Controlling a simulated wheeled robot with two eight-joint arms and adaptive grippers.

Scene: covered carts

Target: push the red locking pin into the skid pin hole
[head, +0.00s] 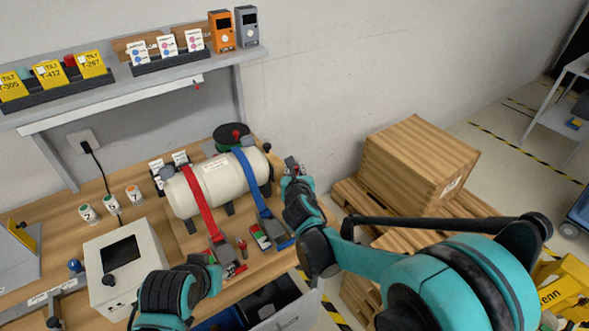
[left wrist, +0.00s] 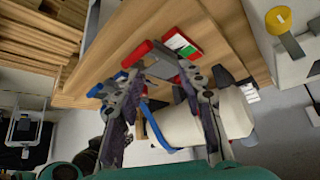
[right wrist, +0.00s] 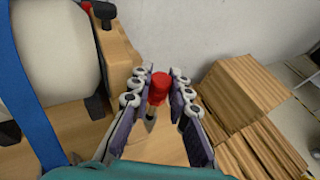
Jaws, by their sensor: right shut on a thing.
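The red locking pin (right wrist: 159,87) is between the fingers of my right gripper (right wrist: 158,85), with a grey tip below its red head. In the head view my right gripper (head: 293,178) is at the right end of the white cylinder (head: 220,185), beside the wooden skid, which shows in the right wrist view (right wrist: 117,55). I cannot make out the pin hole. My left gripper (head: 212,262) is at the bench's front, near the red strap's ratchet. In the left wrist view its fingers (left wrist: 160,85) are apart, close to the ratchet's red handle (left wrist: 134,53).
A red strap (head: 197,200) and a blue strap (head: 252,185) cross the cylinder. A small red upright piece (head: 242,246) stands between their ratchets. A white box (head: 122,265) with a dark screen stands left.

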